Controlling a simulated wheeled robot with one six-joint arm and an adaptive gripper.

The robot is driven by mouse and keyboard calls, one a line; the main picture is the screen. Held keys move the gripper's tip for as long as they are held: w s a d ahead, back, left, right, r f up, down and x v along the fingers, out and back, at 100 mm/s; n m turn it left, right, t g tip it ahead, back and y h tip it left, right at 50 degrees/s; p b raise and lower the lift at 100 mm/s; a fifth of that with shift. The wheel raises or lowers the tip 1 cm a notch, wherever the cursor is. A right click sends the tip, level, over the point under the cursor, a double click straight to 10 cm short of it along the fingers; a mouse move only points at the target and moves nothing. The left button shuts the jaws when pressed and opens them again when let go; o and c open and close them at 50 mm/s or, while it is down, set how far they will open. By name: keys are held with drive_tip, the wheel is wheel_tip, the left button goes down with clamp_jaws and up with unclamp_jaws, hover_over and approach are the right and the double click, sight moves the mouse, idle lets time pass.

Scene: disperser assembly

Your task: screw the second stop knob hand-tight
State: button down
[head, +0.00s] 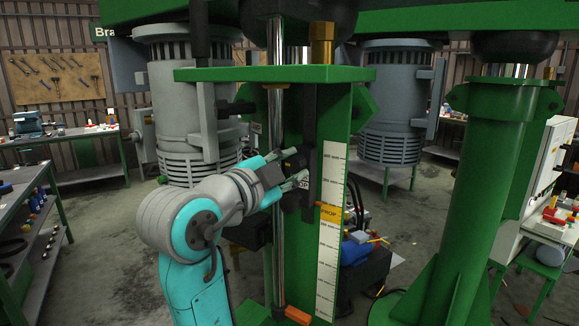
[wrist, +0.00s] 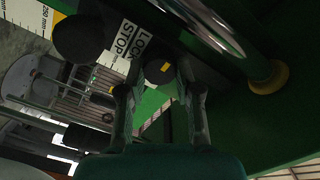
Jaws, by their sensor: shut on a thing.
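My gripper (head: 289,169) reaches in from the lower left to the green column beside the chrome rod. In the wrist view its two fingers (wrist: 158,88) are shut on a black stop knob (wrist: 158,70) with a small yellow mark on its face. The knob sits beside the white LOCK STOP label (wrist: 127,40). A second black round knob (wrist: 78,38) is on the other side of that label, apart from my fingers. In the head view the held knob is dark and partly covered by my gripper. The knob's thread is hidden, so its seating cannot be told.
The chrome rod (head: 278,110) stands upright close to my gripper. The white scale (head: 328,250) with its yellow PROP mark (head: 329,213) runs down the green column (head: 337,120). A grey motor (head: 188,100) hangs behind my arm. An orange piece (head: 298,315) is at the column's lower end.

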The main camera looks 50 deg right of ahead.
drive_tip(key=m, duration=0.5)
drive_tip(key=shift+m, duration=0.3)
drive_tip(key=m, duration=0.4)
drive_tip(key=shift+f+m, duration=0.1)
drive_tip(key=shift+m, duration=0.6)
drive_tip(key=c, duration=0.8)
unclamp_jaws()
drive_tip(key=shift+a, duration=0.1)
drive_tip(key=a, duration=0.4)
drive_tip(key=s+a, duration=0.1)
drive_tip(key=a, duration=0.2)
drive_tip(key=s+a, duration=0.1)
drive_tip(key=a, duration=0.3)
drive_tip(key=shift+a, duration=0.35)
